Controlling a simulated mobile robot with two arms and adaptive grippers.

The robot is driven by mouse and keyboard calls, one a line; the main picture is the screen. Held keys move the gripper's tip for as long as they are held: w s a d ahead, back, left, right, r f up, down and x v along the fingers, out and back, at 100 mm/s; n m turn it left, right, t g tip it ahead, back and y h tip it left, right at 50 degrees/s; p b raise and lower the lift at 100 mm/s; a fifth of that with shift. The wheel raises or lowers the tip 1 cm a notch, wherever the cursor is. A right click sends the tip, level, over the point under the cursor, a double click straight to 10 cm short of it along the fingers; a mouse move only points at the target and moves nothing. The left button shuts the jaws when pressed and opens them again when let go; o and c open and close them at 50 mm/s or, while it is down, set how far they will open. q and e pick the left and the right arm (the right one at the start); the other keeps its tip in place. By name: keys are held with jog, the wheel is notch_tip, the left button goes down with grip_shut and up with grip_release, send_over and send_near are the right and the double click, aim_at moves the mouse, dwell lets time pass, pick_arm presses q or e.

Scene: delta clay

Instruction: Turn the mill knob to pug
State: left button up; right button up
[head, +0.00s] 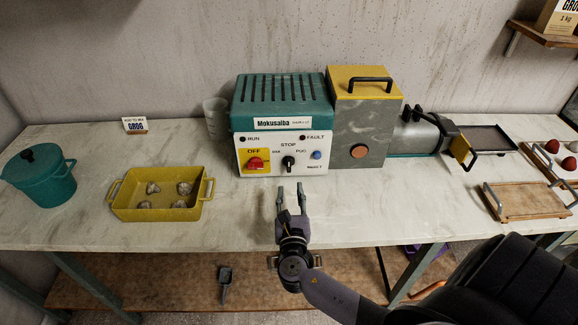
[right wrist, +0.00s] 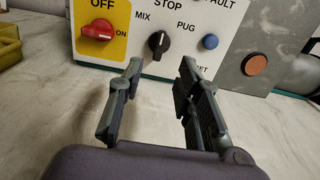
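The mill (head: 283,110) is a teal machine with a white control panel, standing at the back of the table. Its black knob (head: 289,162) sits under the word STOP, between MIX and PUG. In the right wrist view the black knob (right wrist: 159,42) has its white mark pointing up, toward STOP. A red switch (right wrist: 98,30) on a yellow plate is to its left. My right gripper (head: 290,188) is open and empty in front of the panel, just below the knob and apart from it. In the right wrist view its two fingers (right wrist: 158,80) stand either side below the knob. My left gripper is not visible.
A blue button (right wrist: 210,42) is right of the knob. A grey housing with an orange disc (head: 358,151) adjoins the panel. A yellow tray (head: 127,204) with several grey lumps and a teal pot (head: 42,182) are left. Wooden trays (head: 530,199) are right. The tabletop before the panel is clear.

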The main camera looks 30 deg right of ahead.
aim_at(289, 167)
jog(key=x, duration=1)
jog(key=shift+w+d+p, duration=0.2)
jog(key=shift+p, duration=0.15)
jog(key=shift+c, duration=0.6)
grip_shut()
